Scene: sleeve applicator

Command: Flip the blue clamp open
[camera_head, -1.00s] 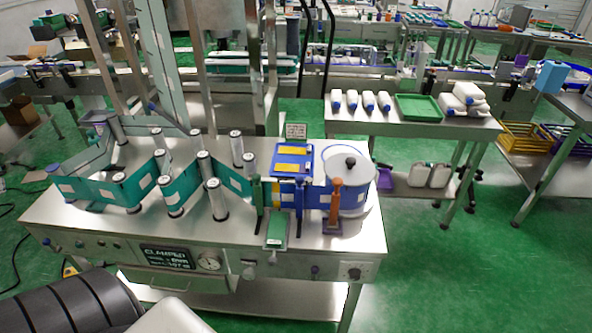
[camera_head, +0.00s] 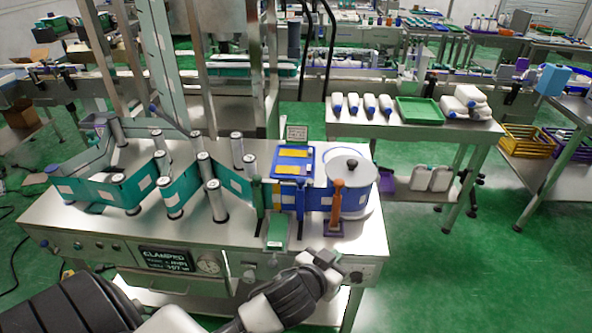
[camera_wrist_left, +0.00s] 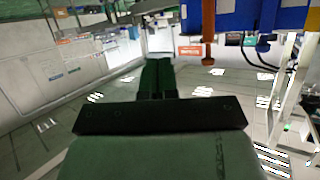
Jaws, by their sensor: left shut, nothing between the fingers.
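The blue clamp (camera_head: 299,199) stands upright on the steel machine top, between a green upright post (camera_head: 260,200) and an orange handle (camera_head: 337,201). The label web runs behind it. My left gripper (camera_head: 332,262) is at the machine's front right edge, below and in front of the orange handle, apart from the clamp. In the left wrist view its dark green fingers (camera_wrist_left: 157,78) are together with nothing between them. Blue parts and an orange upright (camera_wrist_left: 208,35) show beyond them; I cannot tell which blue part is the clamp. My right gripper is out of view.
The front panel display (camera_head: 167,259) reads "CLAMPED". A white roll (camera_head: 352,186) stands behind the orange handle. Several rollers carry the web on the left. A side table with a green tray (camera_head: 419,110) and white bottles stands behind right.

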